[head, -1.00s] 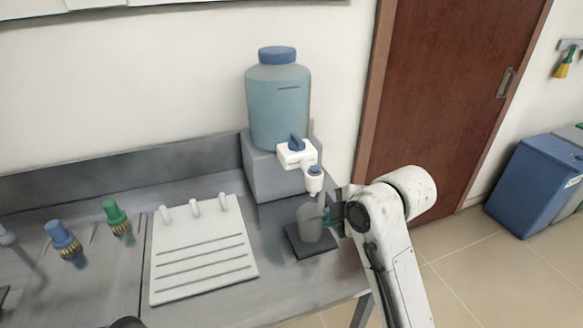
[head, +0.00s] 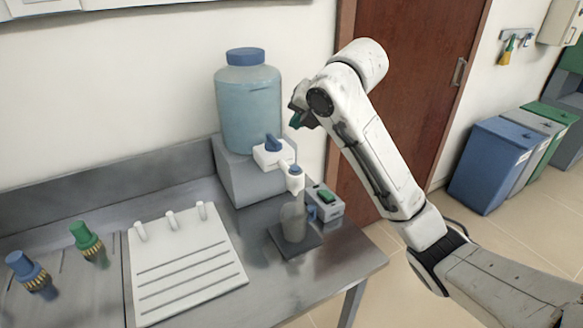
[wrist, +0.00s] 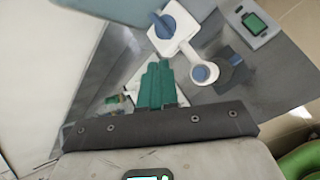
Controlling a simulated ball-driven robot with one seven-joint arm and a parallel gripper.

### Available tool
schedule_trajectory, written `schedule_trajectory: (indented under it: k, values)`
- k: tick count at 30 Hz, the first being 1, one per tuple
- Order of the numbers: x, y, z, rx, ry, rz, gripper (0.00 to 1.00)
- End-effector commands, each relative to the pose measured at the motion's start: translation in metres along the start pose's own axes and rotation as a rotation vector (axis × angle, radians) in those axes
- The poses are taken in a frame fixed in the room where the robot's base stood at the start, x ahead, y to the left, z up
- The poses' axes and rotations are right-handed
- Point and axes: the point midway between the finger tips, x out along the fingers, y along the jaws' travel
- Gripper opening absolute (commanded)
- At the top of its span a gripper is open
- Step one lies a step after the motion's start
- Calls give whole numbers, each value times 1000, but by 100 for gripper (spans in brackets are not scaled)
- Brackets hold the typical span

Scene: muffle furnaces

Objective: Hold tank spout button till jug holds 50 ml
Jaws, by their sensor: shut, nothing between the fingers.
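The tank (head: 250,112), clear with a blue cap and bluish liquid, stands on a grey block. Its white spout (head: 270,156) has a blue lever (head: 273,143) and, at its outer end, a round blue button (head: 295,171), also seen in the wrist view (wrist: 201,74). The small translucent jug (head: 293,224) stands upright on a dark pad (head: 275,236) below the spout end; its fill level cannot be read. My gripper (head: 296,118) is raised beside the tank, above the spout end and apart from it. Its green fingers (wrist: 157,86) are shut and empty.
A grey box with a green display (head: 327,197) sits right of the jug; its reading is illegible. A white rack board (head: 185,265) with pegs lies left of the pad. The bench's right edge is close to the pad.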

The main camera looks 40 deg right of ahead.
Motion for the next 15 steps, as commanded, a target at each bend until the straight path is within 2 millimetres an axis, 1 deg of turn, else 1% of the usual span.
schedule_trajectory:
  k: [8, 15]
  values:
    - [3, -2, -3, 2, 1, 1, 0]
    - [18, -13, -14, 3, 1, 1, 0]
